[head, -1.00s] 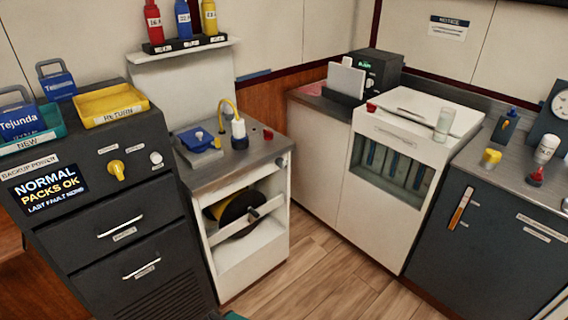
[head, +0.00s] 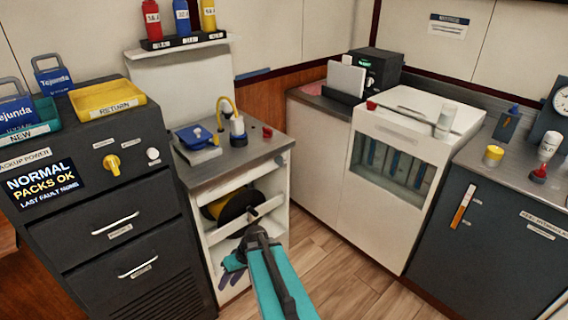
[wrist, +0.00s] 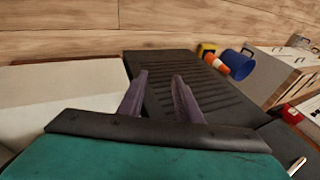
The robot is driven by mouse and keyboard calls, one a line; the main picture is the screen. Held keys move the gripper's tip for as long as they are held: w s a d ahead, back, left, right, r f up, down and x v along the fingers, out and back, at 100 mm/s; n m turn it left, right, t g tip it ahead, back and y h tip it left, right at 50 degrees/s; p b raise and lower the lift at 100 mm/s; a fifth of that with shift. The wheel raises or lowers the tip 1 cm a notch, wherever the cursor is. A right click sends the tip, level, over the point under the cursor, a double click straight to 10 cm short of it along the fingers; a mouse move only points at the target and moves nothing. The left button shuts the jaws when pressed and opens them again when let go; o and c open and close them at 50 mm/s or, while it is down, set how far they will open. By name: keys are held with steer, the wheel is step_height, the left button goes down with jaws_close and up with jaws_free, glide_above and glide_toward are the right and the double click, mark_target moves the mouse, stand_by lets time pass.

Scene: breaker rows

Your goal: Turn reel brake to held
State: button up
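The reel (head: 238,205), black and yellow, sits in the upper bay of the white cabinet in the head view. A white bar (head: 240,218) crosses in front of it, with a small grey handle-like part (head: 253,213) on it. My gripper (head: 232,278) is low in front of the cabinet's lower bay, below the reel. In the wrist view its purple fingers (wrist: 160,75) are apart with nothing between them.
The dark backup power cabinet (head: 150,235) stands close on the left, with drawer handles sticking out. A white cabinet (head: 330,165) is behind to the right. Wood floor (head: 345,275) is clear there. The wrist view shows a blue bucket (wrist: 238,63) and a striped orange object (wrist: 216,63).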

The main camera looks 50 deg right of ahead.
steer(key=w+d+r+t, duration=0.35)
steer(key=d+r, duration=0.35)
steer(key=d, duration=0.3)
steer(key=t+h+b, duration=0.3)
steer(key=t+h, duration=0.2)
steer(key=t, duration=0.2)
glide_toward(283, 160)
steer(key=v, duration=0.5)
steer(key=shift+w+a+r+n, duration=0.1)
steer(key=shift+w+a+n, duration=0.1)
steer(key=shift+n, duration=0.1)
steer(key=p+x, duration=0.1)
steer(key=x, duration=1.2)
steer(key=shift+w+d+f, duration=0.2)
steer(key=shift+w+f, duration=0.05)
steer(key=shift+w, duration=0.05)
steer(key=shift+c, duration=0.2)
jaws_close()
